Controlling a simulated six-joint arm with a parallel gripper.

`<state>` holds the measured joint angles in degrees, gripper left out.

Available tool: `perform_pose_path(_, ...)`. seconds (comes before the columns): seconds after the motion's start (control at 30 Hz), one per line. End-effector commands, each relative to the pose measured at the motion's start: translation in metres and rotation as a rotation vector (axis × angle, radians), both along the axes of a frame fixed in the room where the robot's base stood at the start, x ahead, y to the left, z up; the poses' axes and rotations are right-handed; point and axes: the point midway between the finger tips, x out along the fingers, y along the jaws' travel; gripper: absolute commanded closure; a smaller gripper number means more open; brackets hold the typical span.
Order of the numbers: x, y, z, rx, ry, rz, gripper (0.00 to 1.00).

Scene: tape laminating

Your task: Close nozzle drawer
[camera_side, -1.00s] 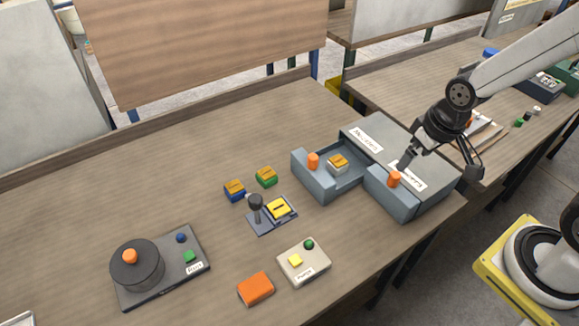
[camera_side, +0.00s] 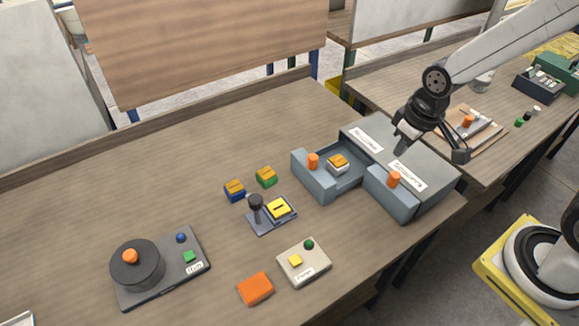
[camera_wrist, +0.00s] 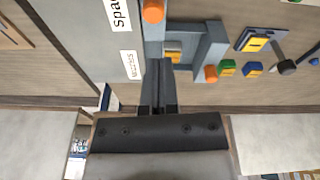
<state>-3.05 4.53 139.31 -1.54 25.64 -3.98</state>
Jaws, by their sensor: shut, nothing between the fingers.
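The nozzle drawer (camera_side: 318,182) is the left grey drawer of a two-drawer cabinet. It is pulled out, with an orange knob (camera_side: 313,160) on its front. A white block with a yellow-orange top (camera_side: 337,162) lies inside it. In the wrist view the drawer (camera_wrist: 211,45) shows past my fingers, with its knob (camera_wrist: 210,74) and the block (camera_wrist: 173,46) partly visible. My gripper (camera_side: 400,151) is shut and empty, above the cabinet top between the two labels. Its fingers (camera_wrist: 158,65) cover part of the drawer in the wrist view.
The second drawer (camera_side: 392,197), with its own orange knob (camera_side: 394,179), is closed beside the nozzle drawer. Blue (camera_side: 234,190) and green (camera_side: 266,177) blocks and a small lever fixture (camera_side: 270,215) stand in front.

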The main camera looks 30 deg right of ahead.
Motion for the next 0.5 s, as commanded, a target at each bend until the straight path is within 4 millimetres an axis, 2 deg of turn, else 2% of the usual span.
perform_pose_path(0.2,0.044,0.029,0.006,-0.056,0.074,0.223,1.0)
perform_pose_path(0.5,0.098,0.078,0.013,-0.147,0.182,0.538,1.0)
